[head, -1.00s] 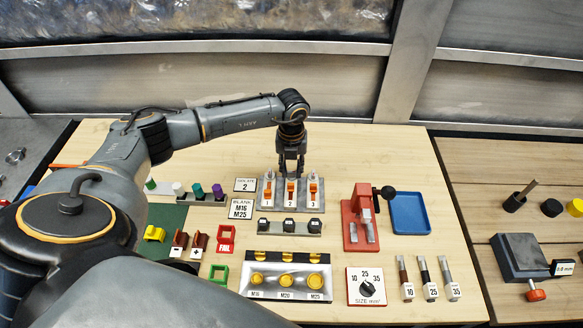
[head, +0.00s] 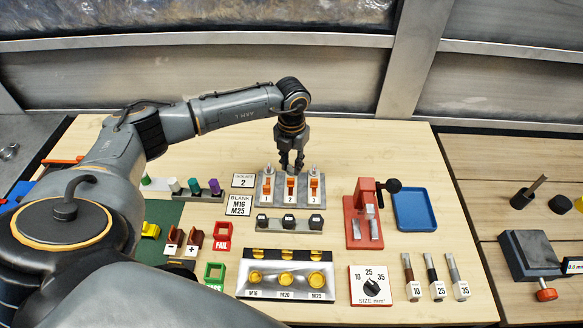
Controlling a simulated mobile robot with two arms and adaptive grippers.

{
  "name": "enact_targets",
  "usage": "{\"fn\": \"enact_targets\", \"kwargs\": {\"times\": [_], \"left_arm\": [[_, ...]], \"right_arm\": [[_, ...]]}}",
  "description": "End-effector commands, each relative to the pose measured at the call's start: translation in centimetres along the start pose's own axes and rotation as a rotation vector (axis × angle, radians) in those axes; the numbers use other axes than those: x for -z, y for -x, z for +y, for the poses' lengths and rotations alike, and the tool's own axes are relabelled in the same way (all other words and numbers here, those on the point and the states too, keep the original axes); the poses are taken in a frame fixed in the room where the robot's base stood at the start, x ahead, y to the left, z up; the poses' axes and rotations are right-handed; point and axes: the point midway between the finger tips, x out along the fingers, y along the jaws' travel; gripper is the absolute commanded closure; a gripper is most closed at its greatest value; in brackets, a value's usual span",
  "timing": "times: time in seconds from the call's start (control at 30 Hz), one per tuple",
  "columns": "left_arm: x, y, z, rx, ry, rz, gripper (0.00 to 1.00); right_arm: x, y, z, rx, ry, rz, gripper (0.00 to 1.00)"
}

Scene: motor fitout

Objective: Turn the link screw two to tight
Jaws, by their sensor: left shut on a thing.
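A grey link board (head: 265,204) stands at the back middle of the bench. It carries three orange links over labels 1, 2 and 3. Silver screws show at the top of link one (head: 267,169) and link three (head: 314,168). My left gripper (head: 291,168) points down over the top of link two (head: 291,186). It is shut on link screw two, which its fingers hide. How tight the screw is cannot be seen. My right gripper is not in view.
A "Isolate 2" card (head: 244,180) lies left of the board. A red press (head: 356,225) and blue tray (head: 414,210) stand to the right. Coloured pegs stand left of the card.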

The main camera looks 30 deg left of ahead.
Motion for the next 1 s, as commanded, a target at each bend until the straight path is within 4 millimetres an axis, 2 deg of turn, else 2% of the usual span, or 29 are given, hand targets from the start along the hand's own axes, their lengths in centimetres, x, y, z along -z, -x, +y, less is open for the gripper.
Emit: {"fn": "enact_targets", "kwargs": {"times": [0.03, 0.4, 1.0], "left_arm": [[-0.1, -0.4, 0.0, 0.000, -0.043, -0.003, 1.00], [-0.1, -0.3, 0.0, 0.000, -0.395, -0.005, 1.00], [-0.1, -0.2, 0.0, -0.001, -0.924, -0.005, 1.00]], "right_arm": [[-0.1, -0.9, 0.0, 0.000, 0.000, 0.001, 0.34], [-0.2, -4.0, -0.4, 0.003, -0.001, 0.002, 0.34], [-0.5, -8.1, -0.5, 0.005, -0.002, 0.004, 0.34]]}}
